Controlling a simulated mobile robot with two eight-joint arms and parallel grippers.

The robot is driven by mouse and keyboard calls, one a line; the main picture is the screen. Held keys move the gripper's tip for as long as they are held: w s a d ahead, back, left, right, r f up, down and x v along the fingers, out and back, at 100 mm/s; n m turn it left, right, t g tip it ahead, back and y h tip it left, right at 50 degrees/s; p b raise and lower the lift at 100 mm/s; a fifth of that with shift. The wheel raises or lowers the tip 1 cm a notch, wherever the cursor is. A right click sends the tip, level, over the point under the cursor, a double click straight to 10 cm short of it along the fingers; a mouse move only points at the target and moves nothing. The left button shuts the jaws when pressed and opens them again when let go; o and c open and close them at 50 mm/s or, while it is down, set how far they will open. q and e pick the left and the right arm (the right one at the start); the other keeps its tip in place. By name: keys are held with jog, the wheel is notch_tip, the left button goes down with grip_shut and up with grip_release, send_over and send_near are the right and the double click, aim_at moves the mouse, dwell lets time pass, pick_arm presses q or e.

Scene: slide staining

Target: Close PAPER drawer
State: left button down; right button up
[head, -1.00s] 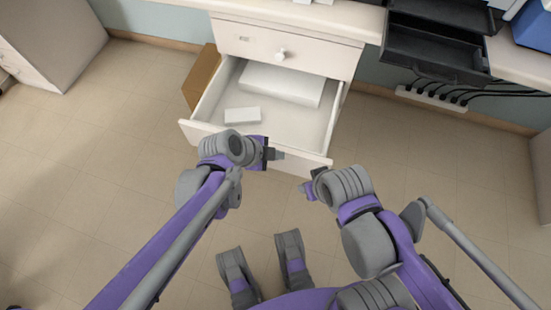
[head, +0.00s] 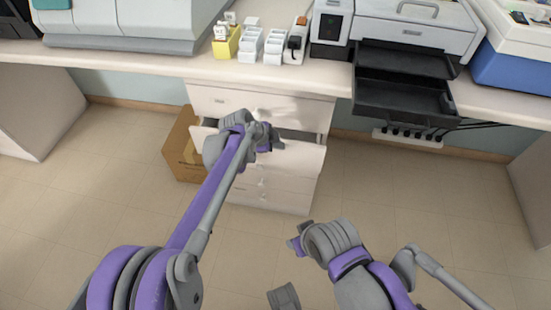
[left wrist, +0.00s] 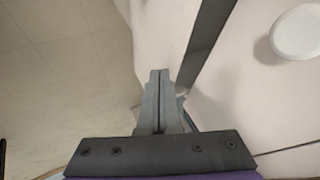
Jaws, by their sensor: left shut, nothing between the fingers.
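The open white drawer (head: 305,157) is the second one down in the white cabinet under the counter. It stands out only a little, with a narrow dark gap above its front. I cannot read any label on it. My left gripper (head: 277,142) is shut and empty at the drawer front, and my left arm hides part of it. In the left wrist view the shut fingers (left wrist: 158,100) lie against or very near the drawer front (left wrist: 165,30), beside the dark gap; contact is unclear. My right gripper (head: 297,243) hangs over the floor, apart from the cabinet.
The closed top drawer (head: 300,108) is above; its round knob (left wrist: 297,35) shows in the left wrist view. A cardboard box (head: 180,155) stands left of the cabinet. Black trays (head: 400,95) stick out at the counter's right. The floor in front is free.

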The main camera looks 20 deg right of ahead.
pick_arm(q)
jog(key=shift+w+d, duration=0.65)
jog(key=shift+w, duration=0.2)
